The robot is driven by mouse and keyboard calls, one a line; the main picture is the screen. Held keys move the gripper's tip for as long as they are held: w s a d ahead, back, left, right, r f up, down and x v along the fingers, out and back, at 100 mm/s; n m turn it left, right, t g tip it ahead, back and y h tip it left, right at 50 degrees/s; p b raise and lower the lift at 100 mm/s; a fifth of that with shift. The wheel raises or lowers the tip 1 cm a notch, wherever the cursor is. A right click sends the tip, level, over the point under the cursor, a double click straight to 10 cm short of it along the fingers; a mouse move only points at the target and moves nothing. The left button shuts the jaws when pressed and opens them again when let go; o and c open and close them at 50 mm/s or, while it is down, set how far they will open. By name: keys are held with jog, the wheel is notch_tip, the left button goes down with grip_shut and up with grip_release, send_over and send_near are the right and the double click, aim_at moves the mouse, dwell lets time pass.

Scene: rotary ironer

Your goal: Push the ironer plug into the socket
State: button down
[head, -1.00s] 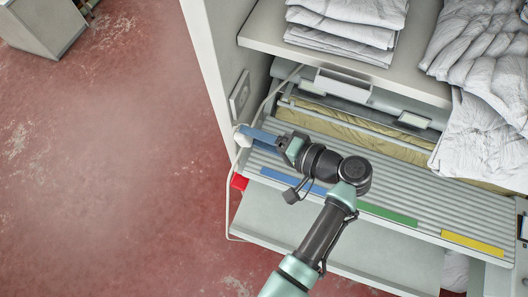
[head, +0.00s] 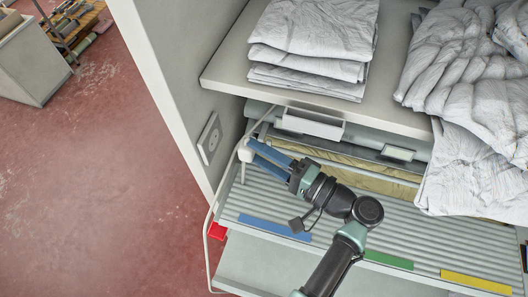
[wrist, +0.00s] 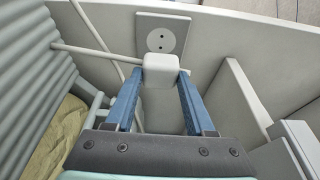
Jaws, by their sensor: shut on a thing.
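The white ironer plug (wrist: 161,72) is held between the blue fingertips of my gripper (wrist: 161,80), with its cord leaving to the left in the wrist view. The plug also shows in the head view (head: 245,150) at the end of the blue fingers. The socket (wrist: 163,38) is a grey plate with two round holes on the wall panel, just beyond the plug in the wrist view. In the head view the socket (head: 209,139) is left of the plug, with a visible gap. The plug's pins are hidden.
A shelf (head: 225,76) with folded linen (head: 310,40) overhangs the ribbed ironer surface (head: 360,225). Rumpled white linen (head: 475,150) hangs at right.

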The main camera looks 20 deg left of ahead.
jog(key=shift+a+p, duration=0.45)
jog(key=shift+a, duration=2)
jog(key=shift+w+a, duration=0.1)
jog(key=shift+a, duration=0.45)
dwell(0.5)
jog(key=shift+c, duration=0.9)
grip_release()
jog(key=shift+d, duration=0.1)
jog(key=b+v, duration=0.3)
jog(key=v, duration=0.9)
jog(key=shift+s+d, duration=0.2)
jog(key=shift+d, duration=0.15)
